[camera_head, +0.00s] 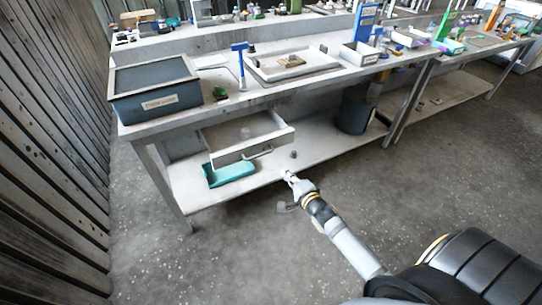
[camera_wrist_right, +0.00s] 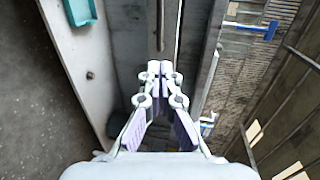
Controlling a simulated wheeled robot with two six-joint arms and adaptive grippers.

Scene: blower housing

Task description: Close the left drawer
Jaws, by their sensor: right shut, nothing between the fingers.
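The left drawer (camera_head: 246,137) hangs open under the left workbench, its light grey front (camera_head: 270,144) standing out past the bench edge. A handle (camera_head: 258,153) is on its front, and a small, pale object lies inside. My right gripper (camera_head: 289,175) is in front of the drawer, a little right of and below the handle, apparently apart from it. In the right wrist view my right gripper (camera_wrist_right: 160,68) has its fingertips together with nothing between them. A grey panel with a bar fills the area beyond the fingers there. My left gripper is out of view.
A teal tray (camera_head: 228,174) lies on the lower shelf (camera_head: 310,150) below the drawer. A dark bin (camera_head: 354,112) stands on that shelf further right. The floor in front is clear.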

